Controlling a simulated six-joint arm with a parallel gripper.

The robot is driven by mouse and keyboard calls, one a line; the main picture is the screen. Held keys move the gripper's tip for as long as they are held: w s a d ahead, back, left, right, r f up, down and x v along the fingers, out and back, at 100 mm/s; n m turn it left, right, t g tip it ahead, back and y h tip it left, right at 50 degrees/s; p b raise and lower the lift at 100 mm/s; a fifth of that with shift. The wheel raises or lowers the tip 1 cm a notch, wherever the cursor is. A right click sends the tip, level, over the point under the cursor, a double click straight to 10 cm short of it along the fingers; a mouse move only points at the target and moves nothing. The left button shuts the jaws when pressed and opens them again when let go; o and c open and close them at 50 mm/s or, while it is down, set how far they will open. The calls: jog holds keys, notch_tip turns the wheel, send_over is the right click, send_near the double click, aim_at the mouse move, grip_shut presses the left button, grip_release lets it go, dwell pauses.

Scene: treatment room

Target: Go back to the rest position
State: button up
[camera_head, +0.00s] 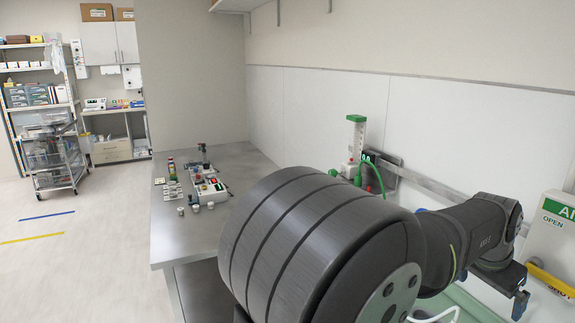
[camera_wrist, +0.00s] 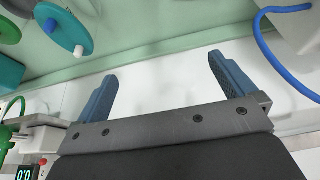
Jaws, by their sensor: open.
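My gripper (camera_wrist: 163,68) is open and empty in the wrist view. Its two blue fingers stand well apart, with a bare white surface between and beyond them. In the head view, my gripper (camera_head: 520,305) is at the lower right, low beside the wall, and is seen mostly from the side. My own large dark arm joint fills the lower middle and hides much of what lies behind it.
A steel table (camera_head: 232,160) with small parts stands at centre left. A green-topped flowmeter (camera_head: 355,140) is on the wall rail. A white box marked "OPEN" (camera_head: 550,235) stands close right of my gripper. A blue tube (camera_wrist: 285,50) curves near the right finger.

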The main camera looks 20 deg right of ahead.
jog(key=w+d+f, duration=0.1)
jog(key=w+f, duration=0.6)
jog(key=shift+w+d, duration=0.4)
